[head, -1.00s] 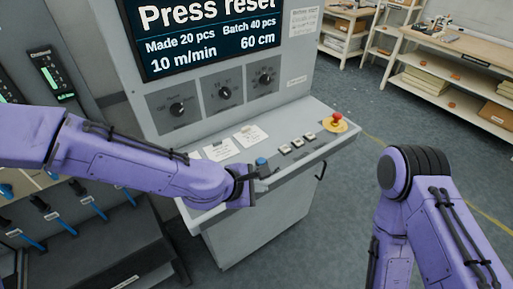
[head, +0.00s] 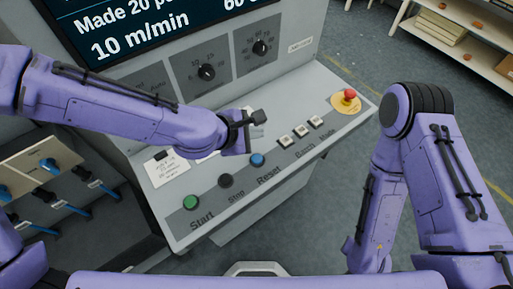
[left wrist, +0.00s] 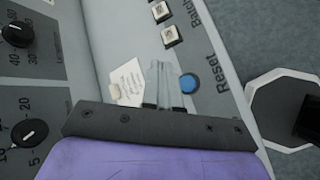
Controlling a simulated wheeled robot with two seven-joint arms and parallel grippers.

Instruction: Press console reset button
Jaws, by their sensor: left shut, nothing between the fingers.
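The blue Reset button (head: 257,159) sits on the sloping console desk (head: 165,222), between the black Stop button (head: 225,180) and a row of white buttons. My left gripper (head: 259,117) is shut and empty, above the desk, and appears just beyond the Reset button in the head view. In the left wrist view, the shut fingers (left wrist: 163,82) point over the panel just left of the blue button (left wrist: 189,83); I see no contact with it. My right arm shows at the right, but its gripper is out of view.
A green Start button (head: 191,202) is at the near left. Several white buttons (head: 300,131) and a red emergency stop (head: 348,96) on a yellow plate lie to the right. Dials (head: 206,72) stand on the upright panel behind. Paper notes lie on the desk.

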